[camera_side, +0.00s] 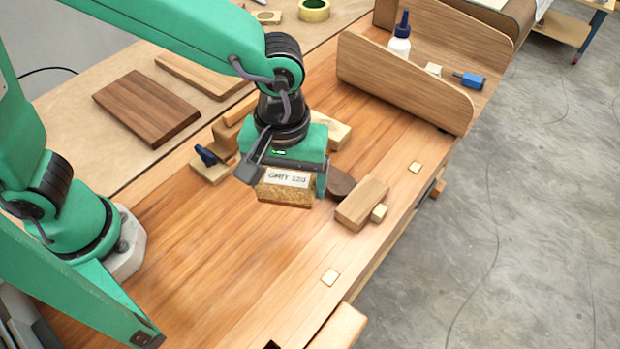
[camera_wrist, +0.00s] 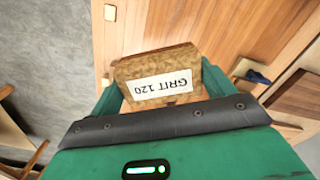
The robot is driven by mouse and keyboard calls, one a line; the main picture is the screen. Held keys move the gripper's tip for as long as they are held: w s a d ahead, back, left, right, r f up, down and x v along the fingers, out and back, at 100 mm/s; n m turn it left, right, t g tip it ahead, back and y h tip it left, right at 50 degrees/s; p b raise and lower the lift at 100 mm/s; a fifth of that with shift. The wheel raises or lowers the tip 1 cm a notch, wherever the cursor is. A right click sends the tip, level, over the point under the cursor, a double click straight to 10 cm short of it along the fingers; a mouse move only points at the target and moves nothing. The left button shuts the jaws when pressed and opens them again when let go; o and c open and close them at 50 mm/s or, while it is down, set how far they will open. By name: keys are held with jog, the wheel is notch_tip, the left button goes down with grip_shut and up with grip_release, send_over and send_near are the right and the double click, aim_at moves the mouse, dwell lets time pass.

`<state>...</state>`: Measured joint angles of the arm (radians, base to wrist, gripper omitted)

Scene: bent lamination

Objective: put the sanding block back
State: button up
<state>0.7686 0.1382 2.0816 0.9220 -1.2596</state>
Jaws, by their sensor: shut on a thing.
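The sanding block (camera_side: 284,192) is a brown cork-like block with a white label reading GRIT 120. My gripper (camera_side: 290,180) is shut on it, with one finger on each side. In the side view the block appears held above the wooden bench top (camera_side: 200,265); the exact gap is hard to tell. In the wrist view the block (camera_wrist: 158,65) sits between the green fingers, its label upside down. The bench directly under the block is partly hidden.
A light wooden block (camera_side: 362,203) and a dark round piece (camera_side: 340,183) lie right of my gripper. A clamp-like tool (camera_side: 208,156) is to its left. A wooden rack (camera_side: 400,84) with a glue bottle (camera_side: 400,38) stands behind. The front left bench is clear.

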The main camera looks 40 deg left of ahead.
jog(key=s+a+f+n, duration=0.2)
jog(key=s+a+n, duration=0.1)
jog(key=s+a, duration=0.55)
send_over(238, 197)
notch_tip(238, 197, down, 7)
jog(key=shift+f, duration=0.1)
dwell(0.6)
jog(key=shift+f, duration=0.1)
jog(key=shift+f, duration=1.95)
jog(key=shift+f, duration=0.15)
jog(key=o, duration=0.9)
